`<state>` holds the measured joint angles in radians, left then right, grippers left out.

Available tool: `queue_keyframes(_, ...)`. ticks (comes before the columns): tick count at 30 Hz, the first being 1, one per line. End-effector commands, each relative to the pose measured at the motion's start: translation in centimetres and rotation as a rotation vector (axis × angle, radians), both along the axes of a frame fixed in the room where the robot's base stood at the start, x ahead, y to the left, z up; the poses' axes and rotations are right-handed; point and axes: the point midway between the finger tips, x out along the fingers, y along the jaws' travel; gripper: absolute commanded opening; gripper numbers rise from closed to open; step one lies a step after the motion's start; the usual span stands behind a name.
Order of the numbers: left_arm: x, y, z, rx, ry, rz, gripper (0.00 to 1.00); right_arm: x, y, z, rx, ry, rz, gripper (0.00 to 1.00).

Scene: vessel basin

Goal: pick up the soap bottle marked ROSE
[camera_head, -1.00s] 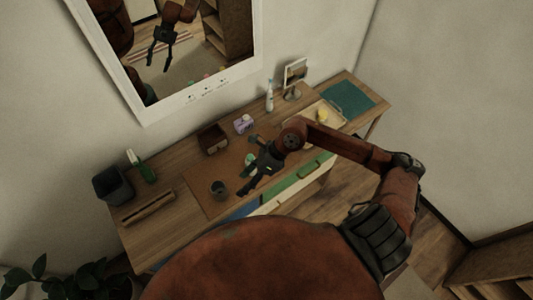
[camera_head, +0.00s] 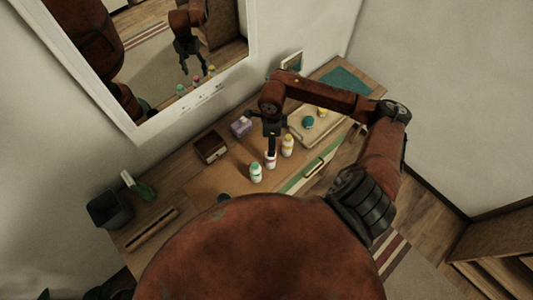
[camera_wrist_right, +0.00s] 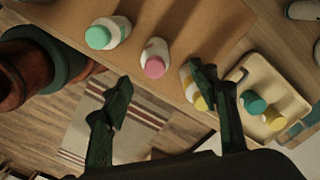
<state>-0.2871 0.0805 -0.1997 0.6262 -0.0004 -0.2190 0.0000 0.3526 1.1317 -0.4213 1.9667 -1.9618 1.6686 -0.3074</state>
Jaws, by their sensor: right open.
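Three white bottles stand in a row on the brown mat: a green-capped bottle (camera_head: 256,174), a pink-capped bottle (camera_head: 271,161) and a yellow-capped bottle (camera_head: 288,146). Their labels are too small to read, so I cannot see the word ROSE. My right gripper (camera_head: 271,142) points down close to the pink-capped bottle, open and empty. In the right wrist view the pink-capped bottle (camera_wrist_right: 155,60) lies ahead of the gap between the fingers (camera_wrist_right: 160,80). The green-capped bottle (camera_wrist_right: 108,33) is to its left, the yellow-capped one (camera_wrist_right: 193,90) partly behind the right finger. My left gripper is not in view.
A tray (camera_head: 333,121) at right holds a teal-capped (camera_head: 308,122) and a yellow-topped item (camera_head: 322,112). Behind the mat are a dark box (camera_head: 210,147) and a purple pack (camera_head: 241,126). A green spray bottle (camera_head: 138,187) and bin (camera_head: 109,209) stand left.

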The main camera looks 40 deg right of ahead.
Motion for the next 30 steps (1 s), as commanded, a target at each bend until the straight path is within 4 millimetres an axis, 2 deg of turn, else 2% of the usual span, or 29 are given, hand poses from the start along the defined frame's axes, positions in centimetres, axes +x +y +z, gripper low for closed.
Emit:
queue_keyframes(6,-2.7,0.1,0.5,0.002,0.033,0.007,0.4,-0.6,-0.3,-2.3,0.001,0.004,-0.013,0.55)
queue_keyframes(9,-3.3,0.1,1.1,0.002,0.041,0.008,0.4,-0.7,-0.1,-3.2,0.003,0.004,-0.015,0.55)
queue_keyframes(14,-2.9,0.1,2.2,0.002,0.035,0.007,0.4,-0.6,0.4,-5.6,0.004,0.003,-0.016,0.55)
queue_keyframes(18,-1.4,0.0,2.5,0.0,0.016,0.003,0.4,-0.5,0.3,-7.1,0.002,0.002,-0.013,0.55)
queue_keyframes(22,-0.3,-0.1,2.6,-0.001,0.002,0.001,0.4,-0.4,0.3,-7.4,0.0,0.0,-0.011,0.55)
queue_keyframes(26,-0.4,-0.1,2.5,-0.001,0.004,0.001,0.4,-0.4,0.4,-7.4,0.001,0.001,-0.01,0.55)
queue_keyframes(30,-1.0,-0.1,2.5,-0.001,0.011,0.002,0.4,-0.4,0.4,-7.4,0.001,0.001,-0.01,0.46)
